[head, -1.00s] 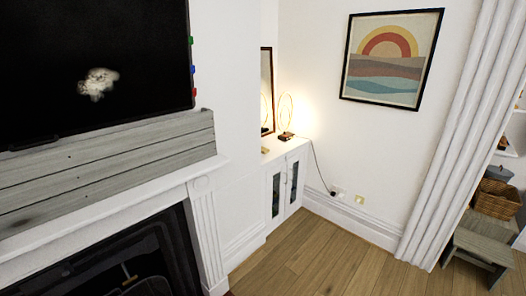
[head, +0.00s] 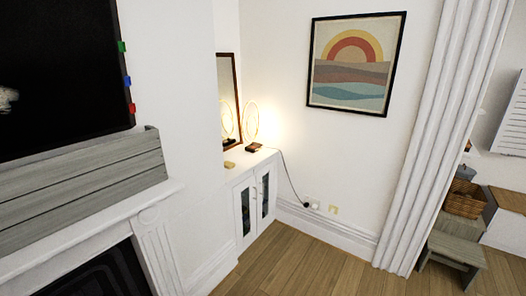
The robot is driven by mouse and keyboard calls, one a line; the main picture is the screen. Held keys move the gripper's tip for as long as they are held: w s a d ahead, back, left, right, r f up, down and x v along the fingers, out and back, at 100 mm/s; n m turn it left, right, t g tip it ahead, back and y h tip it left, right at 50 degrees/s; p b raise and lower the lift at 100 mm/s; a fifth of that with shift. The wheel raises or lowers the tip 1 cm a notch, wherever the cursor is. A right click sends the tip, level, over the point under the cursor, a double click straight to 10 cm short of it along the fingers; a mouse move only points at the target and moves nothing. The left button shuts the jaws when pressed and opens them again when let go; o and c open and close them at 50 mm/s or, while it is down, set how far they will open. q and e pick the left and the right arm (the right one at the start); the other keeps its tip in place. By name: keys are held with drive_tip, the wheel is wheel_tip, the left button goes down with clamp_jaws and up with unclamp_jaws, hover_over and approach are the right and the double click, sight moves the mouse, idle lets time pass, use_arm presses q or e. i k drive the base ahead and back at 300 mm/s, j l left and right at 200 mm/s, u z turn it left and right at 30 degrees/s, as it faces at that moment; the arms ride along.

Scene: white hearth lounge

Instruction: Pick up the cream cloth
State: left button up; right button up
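I see no cream cloth that I can make out in the head view. Neither of my grippers shows in this view. A small tan block-like object (head: 229,164) lies on the white cabinet (head: 243,210) in the corner, too small to identify.
A white fireplace (head: 160,255) with a grey wooden beam (head: 80,190) and a dark screen (head: 60,75) is at left. A lit ring lamp (head: 252,125) stands on the cabinet. A white curtain (head: 440,140), a grey bench (head: 455,247) and a wicker basket (head: 464,198) are at right. Wooden floor (head: 300,265) is clear.

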sight(228, 165)
drive_tip(key=i+l+z, duration=0.1)
drive_tip(key=i+z, duration=0.35)
drive_tip(key=i, duration=1.25)
drive_tip(key=i+l+u, duration=0.1)
drive_tip(key=i+u, duration=0.2)
drive_tip(key=i+l+u, duration=0.25)
drive_tip(key=i, duration=0.25)
drive_tip(key=i+l+u, duration=0.25)
drive_tip(key=i+u, duration=0.15)
drive_tip(key=i+l+u, duration=0.65)
drive_tip(key=u, duration=0.2)
drive_tip(key=l, duration=0.1)
